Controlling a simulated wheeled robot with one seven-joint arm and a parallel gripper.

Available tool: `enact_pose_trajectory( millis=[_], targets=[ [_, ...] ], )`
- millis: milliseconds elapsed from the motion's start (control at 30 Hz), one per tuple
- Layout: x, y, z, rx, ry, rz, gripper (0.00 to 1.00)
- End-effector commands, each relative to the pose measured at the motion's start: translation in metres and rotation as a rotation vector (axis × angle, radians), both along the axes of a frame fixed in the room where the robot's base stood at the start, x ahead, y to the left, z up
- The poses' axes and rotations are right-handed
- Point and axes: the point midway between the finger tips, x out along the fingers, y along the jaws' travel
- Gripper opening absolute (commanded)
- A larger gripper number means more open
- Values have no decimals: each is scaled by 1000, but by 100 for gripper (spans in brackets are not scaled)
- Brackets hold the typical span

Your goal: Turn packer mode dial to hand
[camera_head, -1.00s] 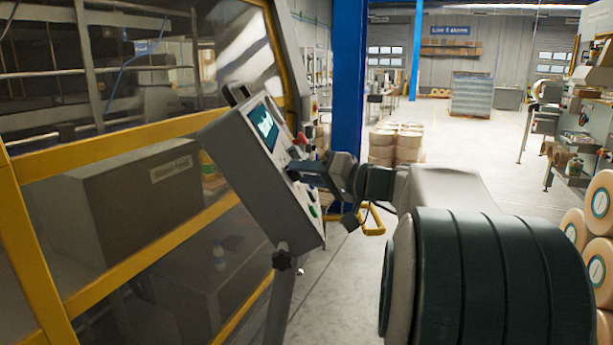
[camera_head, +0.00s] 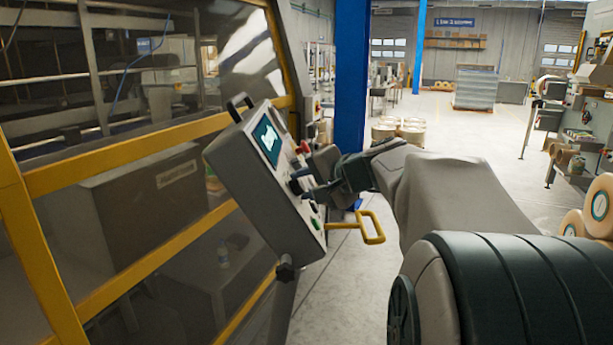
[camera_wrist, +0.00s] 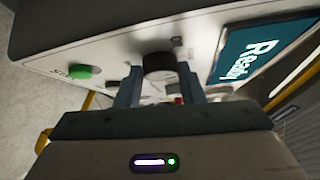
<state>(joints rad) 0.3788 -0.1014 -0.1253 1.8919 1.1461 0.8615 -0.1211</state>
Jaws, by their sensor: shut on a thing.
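The packer's control panel (camera_head: 244,178) is a tilted grey box with a screen (camera_head: 268,139), at the middle left of the head view. In the wrist view its screen (camera_wrist: 258,50) reads "Ready". The mode dial (camera_wrist: 158,66) is a round black knob on the panel face, between the screen and a green button (camera_wrist: 84,71). My gripper (camera_wrist: 157,80) is shut on the dial, one finger on each side of it. In the head view my gripper (camera_head: 306,186) meets the panel face from the right, and the dial's pointer direction cannot be read.
A red button (camera_head: 303,147) is just above my gripper on the panel. A yellow handle (camera_head: 372,228) juts out to the right below it. The yellow-framed guard (camera_head: 120,157) stands behind the panel. Open floor (camera_head: 430,125) lies at the back right.

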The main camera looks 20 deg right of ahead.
Motion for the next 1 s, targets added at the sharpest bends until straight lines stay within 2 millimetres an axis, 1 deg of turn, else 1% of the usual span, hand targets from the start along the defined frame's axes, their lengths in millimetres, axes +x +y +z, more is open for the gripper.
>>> enact_pose_trajectory(
  millis=[33, 567, 600, 667, 1000],
  targets=[
    [0, 1, 3, 4, 7, -4, 12],
    [1, 1, 1, 14, 27, -19, 12],
    [1, 1, 1, 13, 27, -18, 41],
    [1, 1, 1, 13, 27, -18, 57],
    [-2, 0, 2, 12, 27, -18, 57]
  ],
)
